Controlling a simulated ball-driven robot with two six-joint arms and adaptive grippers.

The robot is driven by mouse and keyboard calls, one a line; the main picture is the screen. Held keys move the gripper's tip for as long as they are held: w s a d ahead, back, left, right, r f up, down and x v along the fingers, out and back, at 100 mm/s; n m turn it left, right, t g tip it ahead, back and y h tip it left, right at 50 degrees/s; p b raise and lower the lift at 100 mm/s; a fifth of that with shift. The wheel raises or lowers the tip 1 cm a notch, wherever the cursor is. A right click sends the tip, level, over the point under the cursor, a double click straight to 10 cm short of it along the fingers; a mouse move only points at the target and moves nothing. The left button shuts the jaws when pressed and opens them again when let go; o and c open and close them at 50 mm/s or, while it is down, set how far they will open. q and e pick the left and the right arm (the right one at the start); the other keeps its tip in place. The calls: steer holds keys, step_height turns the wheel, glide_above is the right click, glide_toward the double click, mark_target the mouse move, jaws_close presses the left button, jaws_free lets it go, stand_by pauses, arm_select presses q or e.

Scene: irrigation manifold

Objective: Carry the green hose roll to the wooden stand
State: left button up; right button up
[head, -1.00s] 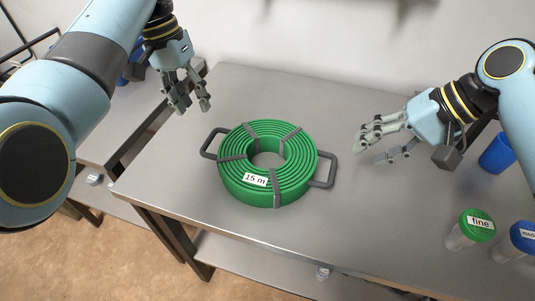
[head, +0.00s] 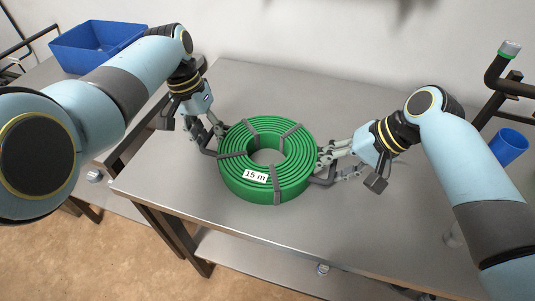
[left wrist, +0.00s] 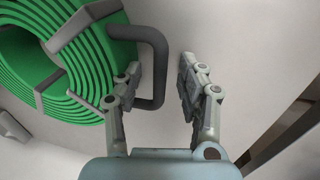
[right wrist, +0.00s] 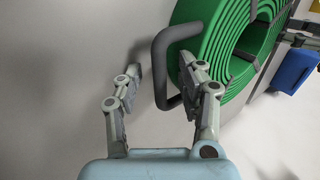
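The green hose roll (head: 262,185) lies flat on the grey metal table, with a "15 m" label and a dark grey handle on each side. My left gripper (head: 208,136) is at its left handle. In the left wrist view that handle (left wrist: 158,62) lies between the open fingers, closer to one finger. My right gripper (head: 338,163) is at the right handle. In the right wrist view this handle (right wrist: 160,62) lies between the spread fingers, with a gap to at least one. I see no wooden stand in these views.
The grey table (head: 330,230) is clear around the roll. A blue bin (head: 85,60) stands at the back left. A blue cup (head: 509,145) and dark pipes with a green cap (head: 509,50) are at the right, beyond my right arm.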

arm_select(q)
steer(key=shift+c, duration=0.5)
arm_select(e)
steer(key=shift+c, duration=0.5)
arm_select(q)
jaws_close()
arm_select(e)
jaws_close()
arm_select(q)
steer(key=shift+w, duration=0.1)
